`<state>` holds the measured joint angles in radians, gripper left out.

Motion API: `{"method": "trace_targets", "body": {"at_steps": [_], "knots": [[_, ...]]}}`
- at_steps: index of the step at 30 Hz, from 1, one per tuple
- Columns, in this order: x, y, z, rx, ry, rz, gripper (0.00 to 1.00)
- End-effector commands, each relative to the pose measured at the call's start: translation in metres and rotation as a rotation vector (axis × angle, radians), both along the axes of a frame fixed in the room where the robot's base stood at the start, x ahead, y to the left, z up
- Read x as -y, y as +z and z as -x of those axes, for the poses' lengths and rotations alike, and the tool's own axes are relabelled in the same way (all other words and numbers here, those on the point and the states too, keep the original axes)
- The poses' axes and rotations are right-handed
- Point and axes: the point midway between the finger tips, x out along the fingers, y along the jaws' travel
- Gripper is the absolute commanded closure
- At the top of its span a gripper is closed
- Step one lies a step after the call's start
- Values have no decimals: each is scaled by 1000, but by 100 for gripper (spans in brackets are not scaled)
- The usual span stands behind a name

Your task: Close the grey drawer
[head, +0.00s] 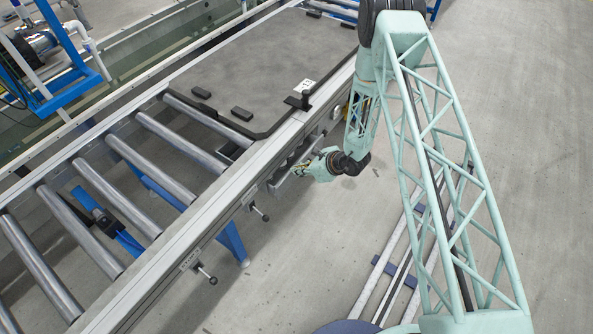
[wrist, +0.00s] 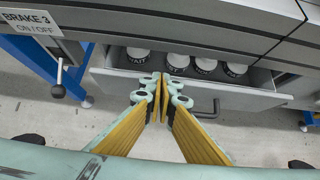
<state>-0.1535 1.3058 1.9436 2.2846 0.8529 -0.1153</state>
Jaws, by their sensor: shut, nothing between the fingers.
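The grey drawer (wrist: 235,98) is pulled out from under the conveyor frame in the wrist view. Several round white-topped items (wrist: 178,62) with dark lettered bands stand inside it. A handle shows low on its front, partly behind the fingers. My gripper (wrist: 163,88) is shut and empty, its fingertips in front of the drawer front. I cannot tell whether they touch it. In the head view, the drawer (head: 279,188) juts from the conveyor's side and my gripper (head: 299,170) is beside it, partly hiding it.
A brake lever (wrist: 59,82) hangs left of the drawer, under a "BRAKE 3" label. In the head view, a dark pallet (head: 262,70) lies on the roller conveyor (head: 110,190). A floor rail (head: 385,265) runs at lower right. The floor to the right is mostly clear.

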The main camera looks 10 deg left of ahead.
Motion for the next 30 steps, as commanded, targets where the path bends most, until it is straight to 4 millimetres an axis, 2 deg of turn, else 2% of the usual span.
{"method": "trace_targets", "body": {"at_steps": [8, 18, 30], "knots": [[7, 0, 4, 0, 0, 0, 100], [36, 0, 21, -1, 2, 1, 100], [73, 46, 39, 1, 2, -1, 100]]}}
